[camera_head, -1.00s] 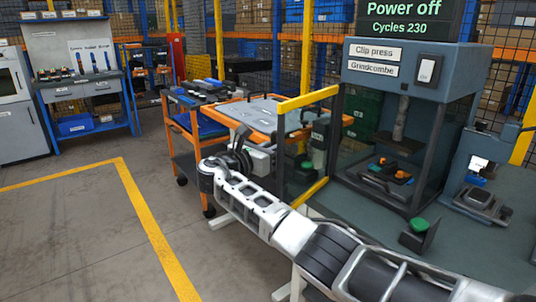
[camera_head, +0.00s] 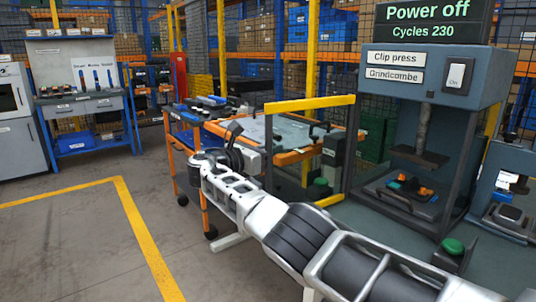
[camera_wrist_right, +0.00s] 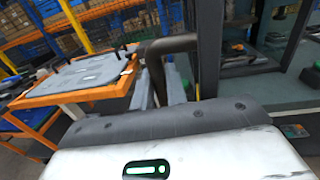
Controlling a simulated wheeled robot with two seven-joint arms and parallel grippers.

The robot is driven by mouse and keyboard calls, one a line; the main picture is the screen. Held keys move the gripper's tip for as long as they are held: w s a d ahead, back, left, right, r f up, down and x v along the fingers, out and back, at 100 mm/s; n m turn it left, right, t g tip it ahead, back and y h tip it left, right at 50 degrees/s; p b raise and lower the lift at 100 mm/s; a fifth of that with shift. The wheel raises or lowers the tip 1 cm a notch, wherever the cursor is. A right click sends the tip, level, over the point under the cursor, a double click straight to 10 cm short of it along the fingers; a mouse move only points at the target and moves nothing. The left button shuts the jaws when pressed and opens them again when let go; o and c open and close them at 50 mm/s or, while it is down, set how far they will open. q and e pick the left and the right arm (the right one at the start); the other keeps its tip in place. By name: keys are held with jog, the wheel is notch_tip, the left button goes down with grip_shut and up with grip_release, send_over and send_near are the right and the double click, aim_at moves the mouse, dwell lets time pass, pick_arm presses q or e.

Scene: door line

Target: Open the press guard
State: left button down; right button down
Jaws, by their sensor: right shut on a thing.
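The press guard (camera_head: 310,103) is a yellow-framed clear panel on the left side of the clip press (camera_head: 430,75). It stands swung out from the press, and the press front looks uncovered. My right gripper (camera_head: 240,140) is at the guard's outer left edge, shut on its dark handle. My left gripper is not in view. Orange parts (camera_head: 408,186) lie on the fixture inside the press.
An orange cart (camera_head: 290,157) with a grey top stands behind the guard, close to my right gripper. A green button (camera_head: 453,246) is on the bench in front of the press. A blue workbench (camera_head: 85,105) is at the back left. Floor at left is clear.

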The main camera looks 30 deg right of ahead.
jog(key=shift+w+d, duration=0.1)
jog(key=shift+f, duration=0.1)
dwell(0.3)
jog(key=c, duration=1.8)
grip_release()
jog(key=shift+o, duration=0.2)
jog(key=b+v, duration=0.1)
jog(key=v, duration=1.5)
jog(key=shift+b, duration=0.3)
